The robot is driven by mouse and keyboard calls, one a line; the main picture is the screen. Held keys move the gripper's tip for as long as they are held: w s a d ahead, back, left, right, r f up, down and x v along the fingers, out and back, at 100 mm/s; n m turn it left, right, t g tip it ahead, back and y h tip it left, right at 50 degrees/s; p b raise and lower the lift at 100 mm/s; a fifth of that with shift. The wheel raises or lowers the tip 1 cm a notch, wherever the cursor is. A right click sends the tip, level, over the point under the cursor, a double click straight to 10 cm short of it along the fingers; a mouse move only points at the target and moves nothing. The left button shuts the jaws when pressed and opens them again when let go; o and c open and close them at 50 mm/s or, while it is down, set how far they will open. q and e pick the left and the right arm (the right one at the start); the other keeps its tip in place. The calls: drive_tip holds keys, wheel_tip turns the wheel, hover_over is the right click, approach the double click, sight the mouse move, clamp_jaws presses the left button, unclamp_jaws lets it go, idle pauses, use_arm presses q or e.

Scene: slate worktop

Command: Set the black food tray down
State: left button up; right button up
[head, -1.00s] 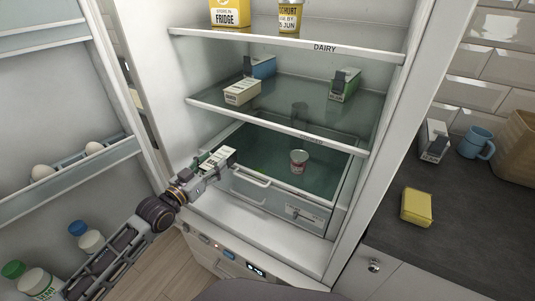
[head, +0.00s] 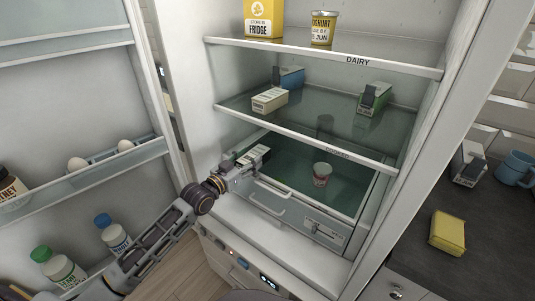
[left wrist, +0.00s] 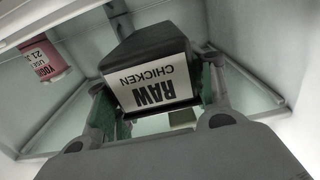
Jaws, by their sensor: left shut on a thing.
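The black food tray (head: 253,155) has a white label on top. In the left wrist view the tray (left wrist: 140,50) is dark with a white label reading RAW CHICKEN. My left gripper (head: 246,167) is shut on it, with one finger on each side in the wrist view. It holds the tray at the left side of the open fridge drawer (head: 325,232). I cannot tell whether the tray touches the drawer floor. My right gripper is not in view.
A yoghurt cup (head: 322,174) stands in the drawer, right of the tray. A glass shelf (head: 320,118) with cartons is above. The fridge door (head: 100,178) with eggs and bottles is at left. A yellow box (head: 447,232) lies on the worktop at right.

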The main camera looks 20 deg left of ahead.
sight(263, 148)
use_arm(q)
drive_tip(key=shift+x, duration=2.3)
drive_tip(key=shift+b+x, duration=0.5)
drive_tip(key=shift+x, duration=2.65)
drive_tip(key=shift+f+b, duration=0.3)
drive_tip(key=shift+f, duration=0.85)
drive_tip(key=shift+f+b, duration=0.35)
drive_tip(key=shift+f, duration=0.25)
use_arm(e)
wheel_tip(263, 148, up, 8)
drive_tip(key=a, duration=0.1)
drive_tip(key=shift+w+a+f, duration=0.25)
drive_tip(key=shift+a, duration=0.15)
